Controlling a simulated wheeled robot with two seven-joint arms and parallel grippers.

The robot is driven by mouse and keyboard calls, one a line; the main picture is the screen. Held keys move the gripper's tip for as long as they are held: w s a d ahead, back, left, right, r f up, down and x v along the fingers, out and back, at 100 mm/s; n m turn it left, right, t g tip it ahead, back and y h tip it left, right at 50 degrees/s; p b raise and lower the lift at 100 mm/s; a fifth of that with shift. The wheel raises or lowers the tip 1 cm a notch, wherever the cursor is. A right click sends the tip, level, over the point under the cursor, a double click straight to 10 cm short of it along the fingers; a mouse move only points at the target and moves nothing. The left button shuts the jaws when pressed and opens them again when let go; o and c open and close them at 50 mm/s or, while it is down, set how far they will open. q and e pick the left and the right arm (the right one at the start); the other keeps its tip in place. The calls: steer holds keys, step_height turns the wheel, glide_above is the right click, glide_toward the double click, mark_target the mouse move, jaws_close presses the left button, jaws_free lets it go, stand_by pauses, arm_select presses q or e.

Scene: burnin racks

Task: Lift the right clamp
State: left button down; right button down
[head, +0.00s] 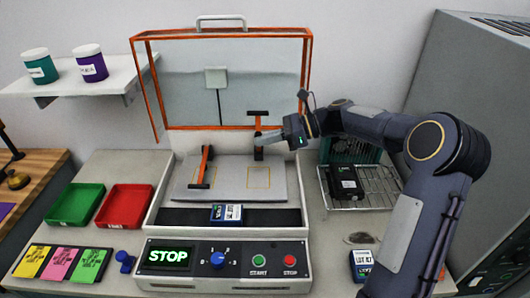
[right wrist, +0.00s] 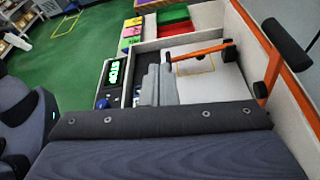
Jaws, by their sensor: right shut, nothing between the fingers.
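The right clamp (head: 258,125), an orange arm with a black crossbar, stands raised at the back of the grey plate (head: 230,190). In the right wrist view its black crossbar (right wrist: 287,43) is at the upper right. The left clamp (head: 204,166) lies low across the plate's left part. My right gripper (head: 254,139) is shut and empty, in front of or beside the right clamp's arm; I cannot tell whether they touch. Its grey fingers also show in the right wrist view (right wrist: 158,75), apart from the crossbar. My left gripper is out of view.
The orange-framed lid (head: 222,36) stands open behind the plate. A labelled block (head: 227,214) lies on the dark strip in front. A control panel (head: 222,266) reads STOP. Green (head: 75,204) and red (head: 125,206) trays are left; a wire rack (head: 372,187) is right.

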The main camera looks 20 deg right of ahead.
steer(key=s+a+r+b, duration=0.2)
steer(key=s+a+r, duration=0.1)
steer(key=s, duration=0.5)
steer(key=shift+s+a+r, duration=0.3)
steer(key=shift+a+r, duration=0.1)
steer(key=shift+r, duration=0.3)
